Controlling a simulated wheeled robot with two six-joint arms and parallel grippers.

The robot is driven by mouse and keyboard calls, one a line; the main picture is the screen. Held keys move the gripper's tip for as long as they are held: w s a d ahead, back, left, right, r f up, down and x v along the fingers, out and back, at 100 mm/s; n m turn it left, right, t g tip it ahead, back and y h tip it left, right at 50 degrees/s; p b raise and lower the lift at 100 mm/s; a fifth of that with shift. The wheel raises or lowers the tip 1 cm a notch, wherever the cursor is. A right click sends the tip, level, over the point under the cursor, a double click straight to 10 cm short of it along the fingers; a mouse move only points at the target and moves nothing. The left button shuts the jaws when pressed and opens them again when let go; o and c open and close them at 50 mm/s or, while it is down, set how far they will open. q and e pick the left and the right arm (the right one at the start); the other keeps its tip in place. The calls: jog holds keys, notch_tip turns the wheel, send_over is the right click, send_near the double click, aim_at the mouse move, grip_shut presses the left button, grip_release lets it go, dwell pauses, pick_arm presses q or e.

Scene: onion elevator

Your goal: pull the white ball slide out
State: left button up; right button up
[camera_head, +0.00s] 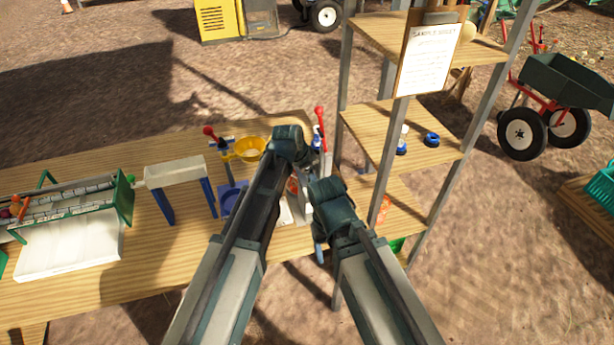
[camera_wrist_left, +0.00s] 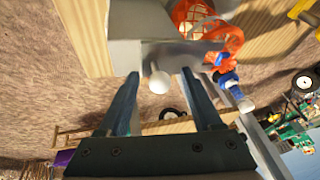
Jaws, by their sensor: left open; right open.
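The white ball (camera_wrist_left: 158,82) shows in the left wrist view, in front of a grey block (camera_wrist_left: 158,55) on the wooden table. My left gripper (camera_wrist_left: 160,76) is open, with its two dark blue fingers on either side of the ball. I cannot tell whether they touch it. In the head view my left arm hides the ball and most of the block. My right gripper (camera_head: 320,252) is largely hidden beside its own forearm, near the table's right edge.
An orange mesh basket (camera_wrist_left: 235,40) with pale round things stands beside the block. A yellow bowl (camera_head: 250,150) and a white-topped stand (camera_head: 176,172) are on the table (camera_head: 165,262). A wooden shelf unit (camera_head: 395,188) with metal posts rises close to my right arm.

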pick_arm(q)
jog(key=shift+f, duration=0.15)
jog(key=shift+c, duration=0.3)
grip_shut()
jog(key=shift+d, duration=0.1)
jog(key=shift+s+d, duration=0.25)
jog(key=shift+s, duration=0.55)
jog(key=shift+s+d, duration=0.25)
jog(key=shift+s, duration=0.6)
jog(key=shift+s+d, duration=0.25)
jog(key=shift+s, duration=0.55)
jog(key=shift+o, duration=0.4)
grip_release()
